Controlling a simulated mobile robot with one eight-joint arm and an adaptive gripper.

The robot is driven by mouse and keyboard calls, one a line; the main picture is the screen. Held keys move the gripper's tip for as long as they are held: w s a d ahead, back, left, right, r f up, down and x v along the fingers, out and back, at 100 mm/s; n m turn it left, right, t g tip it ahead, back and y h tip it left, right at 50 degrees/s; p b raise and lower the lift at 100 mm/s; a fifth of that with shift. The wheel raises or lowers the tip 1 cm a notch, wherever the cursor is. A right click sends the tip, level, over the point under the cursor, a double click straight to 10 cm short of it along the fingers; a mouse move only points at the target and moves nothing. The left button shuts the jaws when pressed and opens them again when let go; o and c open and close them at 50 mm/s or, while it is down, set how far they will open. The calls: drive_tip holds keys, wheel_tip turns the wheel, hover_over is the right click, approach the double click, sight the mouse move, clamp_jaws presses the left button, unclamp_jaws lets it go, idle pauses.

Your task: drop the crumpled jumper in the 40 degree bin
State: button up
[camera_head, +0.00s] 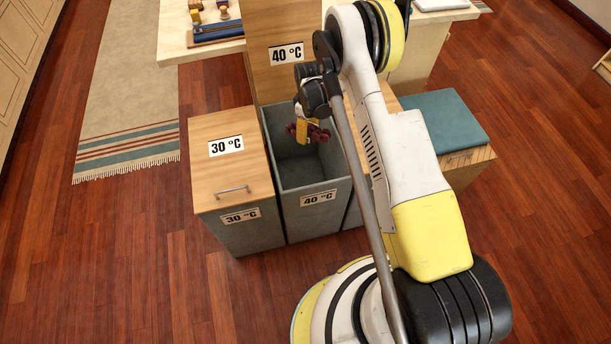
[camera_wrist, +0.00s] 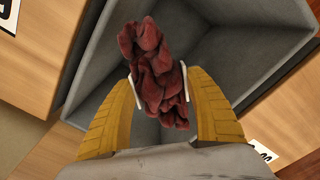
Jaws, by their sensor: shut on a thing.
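The crumpled jumper (camera_wrist: 155,75) is dark red and bunched up. My gripper (camera_wrist: 159,85) is shut on it, with one yellow finger on each side. In the head view the jumper (camera_head: 308,133) hangs below my gripper (camera_head: 306,124), over the opening of the 40 degree bin (camera_head: 318,199). The bin is grey, with its wooden lid (camera_head: 282,75) raised at the back and marked 40 °C. In the wrist view the bin's grey inside (camera_wrist: 225,50) lies beneath the jumper, and the part of its floor that shows looks empty.
The 30 degree bin (camera_head: 230,177) stands directly left with its wooden lid shut. Another bin to the right is mostly hidden by my arm. A bench with a teal cushion (camera_head: 440,120) is farther right. A wooden table (camera_head: 180,40) stands behind, and a striped rug (camera_head: 125,100) lies at left.

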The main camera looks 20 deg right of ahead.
drive_tip(key=shift+f, duration=0.65)
drive_tip(key=o, duration=1.5)
wheel_tip(320, 180, up, 12)
drive_tip(key=shift+r, duration=0.1)
